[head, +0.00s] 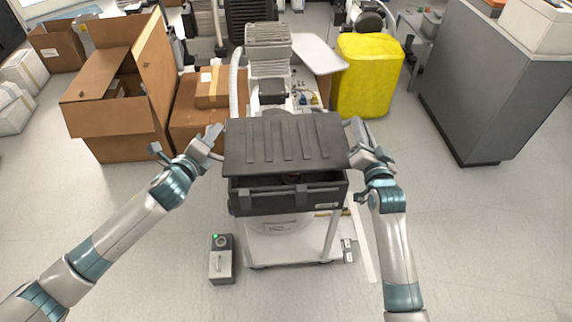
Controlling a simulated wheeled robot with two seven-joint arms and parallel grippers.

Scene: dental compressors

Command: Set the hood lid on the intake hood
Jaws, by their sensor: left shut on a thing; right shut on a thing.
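The hood lid (285,145) is a dark grey ribbed panel in the middle of the head view. My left gripper (217,142) is shut on its left edge and my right gripper (356,136) is shut on its right edge. The intake hood (285,202) is a dark open-topped box on a white wheeled unit, just below the lid in the picture. The lid covers the rear of the hood's opening from view, and a dark gap shows at the front. I cannot tell whether the lid touches the hood.
A small grey box with a green light (221,262) stands on the floor left of the unit. Cardboard boxes (115,120) are behind left. A yellow bin (368,78) stands behind right, and a grey cabinet (490,85) at far right.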

